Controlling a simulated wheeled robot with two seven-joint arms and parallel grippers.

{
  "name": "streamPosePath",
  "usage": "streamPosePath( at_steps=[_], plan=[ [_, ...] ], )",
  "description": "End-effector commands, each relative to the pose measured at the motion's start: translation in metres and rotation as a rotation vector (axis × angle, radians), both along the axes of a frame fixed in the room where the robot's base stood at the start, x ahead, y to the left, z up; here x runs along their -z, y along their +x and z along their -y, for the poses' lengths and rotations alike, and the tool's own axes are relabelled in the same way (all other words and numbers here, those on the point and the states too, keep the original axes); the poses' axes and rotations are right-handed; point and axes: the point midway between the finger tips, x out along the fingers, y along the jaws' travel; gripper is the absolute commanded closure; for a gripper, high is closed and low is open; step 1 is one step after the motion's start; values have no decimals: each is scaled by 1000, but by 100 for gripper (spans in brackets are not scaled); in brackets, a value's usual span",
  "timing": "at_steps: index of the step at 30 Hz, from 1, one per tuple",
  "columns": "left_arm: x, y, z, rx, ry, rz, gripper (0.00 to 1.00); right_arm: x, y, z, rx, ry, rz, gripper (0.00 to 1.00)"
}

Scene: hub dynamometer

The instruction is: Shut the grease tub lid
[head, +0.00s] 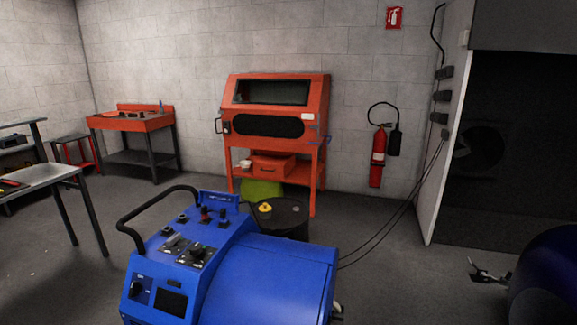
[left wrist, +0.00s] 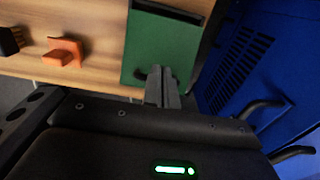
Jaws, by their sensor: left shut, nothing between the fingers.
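I cannot pick out the grease tub or its lid for certain. In the head view, a dark drum (head: 293,228) stands behind the blue console, with a small yellow item (head: 265,208) on its top. A yellow-green object (head: 261,189) sits behind it, partly hidden. My left gripper (left wrist: 158,74) shows in the left wrist view, shut and empty. Its fingertips overlap the lower part of a green panel or case (left wrist: 160,42) with a dark strip; whether they touch it I cannot tell. No gripper of mine shows in the head view.
A blue console (head: 260,270) with a black handle fills the head view's lower middle. A red-orange cabinet (head: 273,90) stands behind. In the left wrist view, a wooden surface (left wrist: 95,25) holds an orange block (left wrist: 64,51) and a dark brush (left wrist: 11,40); a blue vented cabinet (left wrist: 250,55) is right.

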Motion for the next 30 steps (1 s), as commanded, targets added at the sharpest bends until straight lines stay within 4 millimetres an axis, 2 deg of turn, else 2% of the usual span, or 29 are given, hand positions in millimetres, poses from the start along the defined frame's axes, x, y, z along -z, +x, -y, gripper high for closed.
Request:
streamPosePath(
  at_steps=[6, 16, 24, 30],
  plan=[
    [14, -3, 9, 0, -1, -1, 100, 10, 0, -1, 0, 1, 0, 53],
    [18, -4, 13, 0, 0, 0, 100, 11, 0, -3, 1, 3, 0, 53],
    [30, -8, 24, 2, -1, -1, 100, 18, 1, -2, 1, 3, 0, 53],
    [31, -9, 27, 2, -4, -2, 100, 18, 1, -2, 1, 3, 0, 53]
  ],
)
